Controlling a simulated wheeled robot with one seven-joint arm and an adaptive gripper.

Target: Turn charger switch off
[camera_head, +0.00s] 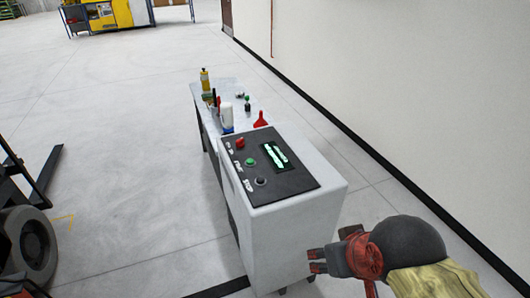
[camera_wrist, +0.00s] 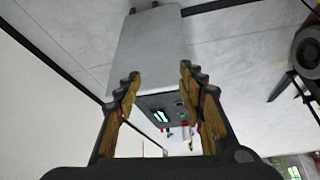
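The charger is a light grey cabinet (camera_head: 285,235) with a black sloped panel (camera_head: 290,184) on top. The panel carries a red rotary switch (camera_head: 240,143) at its far left corner, a green button (camera_head: 250,161), a black button (camera_head: 261,181) and a lit display (camera_head: 273,157). My gripper (camera_head: 317,261) is at the cabinet's near right side, lower right of the panel and apart from the switch. In the wrist view my gripper (camera_wrist: 158,76) is open and empty, with the cabinet (camera_wrist: 150,50) and panel (camera_wrist: 160,108) seen between and beyond its fingers. Exact switch position cannot be read.
A metal table (camera_head: 230,95) behind the cabinet holds a yellow bottle (camera_head: 204,79), a white bottle (camera_head: 227,117), a red funnel (camera_head: 261,120) and small items. A wall (camera_head: 400,80) runs along the right. A dark wheeled vehicle (camera_head: 30,240) stands left. Floor between is clear.

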